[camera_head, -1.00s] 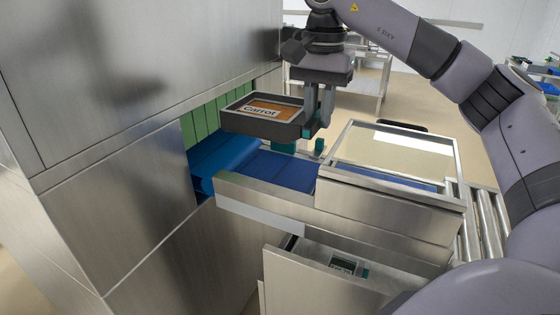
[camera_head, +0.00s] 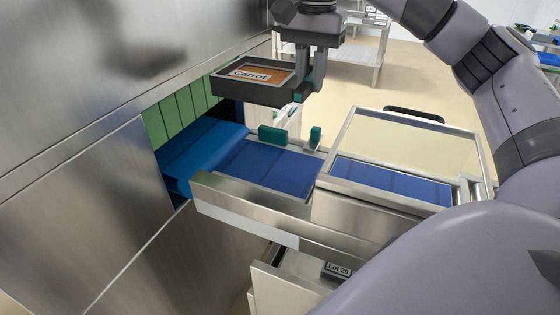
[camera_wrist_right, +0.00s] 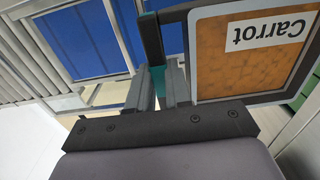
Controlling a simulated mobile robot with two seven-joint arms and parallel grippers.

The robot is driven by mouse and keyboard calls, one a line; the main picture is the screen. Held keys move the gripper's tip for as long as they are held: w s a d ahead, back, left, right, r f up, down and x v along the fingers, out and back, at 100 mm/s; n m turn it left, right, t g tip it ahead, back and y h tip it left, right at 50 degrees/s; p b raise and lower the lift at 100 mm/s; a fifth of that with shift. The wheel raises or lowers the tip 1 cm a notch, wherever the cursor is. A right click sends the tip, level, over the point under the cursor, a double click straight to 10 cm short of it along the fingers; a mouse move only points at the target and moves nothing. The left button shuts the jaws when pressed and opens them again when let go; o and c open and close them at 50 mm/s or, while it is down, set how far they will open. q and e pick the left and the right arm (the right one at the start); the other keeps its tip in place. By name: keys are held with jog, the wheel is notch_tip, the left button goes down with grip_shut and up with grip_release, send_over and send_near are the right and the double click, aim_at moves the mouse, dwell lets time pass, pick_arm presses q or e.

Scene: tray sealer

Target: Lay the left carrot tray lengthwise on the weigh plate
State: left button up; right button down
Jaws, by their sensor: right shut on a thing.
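The carrot tray (camera_head: 254,76) is a dark tray with an orange top labelled "Carrot". My right gripper (camera_head: 300,96) is shut on the tray's right end wall and holds it in the air above the blue conveyor. In the right wrist view, the fingers (camera_wrist_right: 163,88) pinch the edge of the tray (camera_wrist_right: 256,50), with its label upside down. A blue belt section (camera_head: 270,166) lies below and to the right of the tray; I cannot tell whether it is the weigh plate. My left gripper is not in view.
A clear-lidded metal frame (camera_head: 400,140) covers the belt at the right. Green strips (camera_head: 180,115) hang at the steel machine's opening on the left. Teal blocks (camera_head: 273,135) stand at the belt's far edge. An open drawer (camera_head: 290,280) with a "Lot 29" label is below.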

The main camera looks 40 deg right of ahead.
notch_tip(320, 180, down, 19)
jog(key=b, duration=0.3)
jog(key=shift+f+b, duration=0.2)
jog(key=shift+b, duration=0.2)
jog(key=shift+f, duration=0.15)
jog(key=c, duration=1.1)
grip_release()
jog(key=shift+o, duration=0.2)
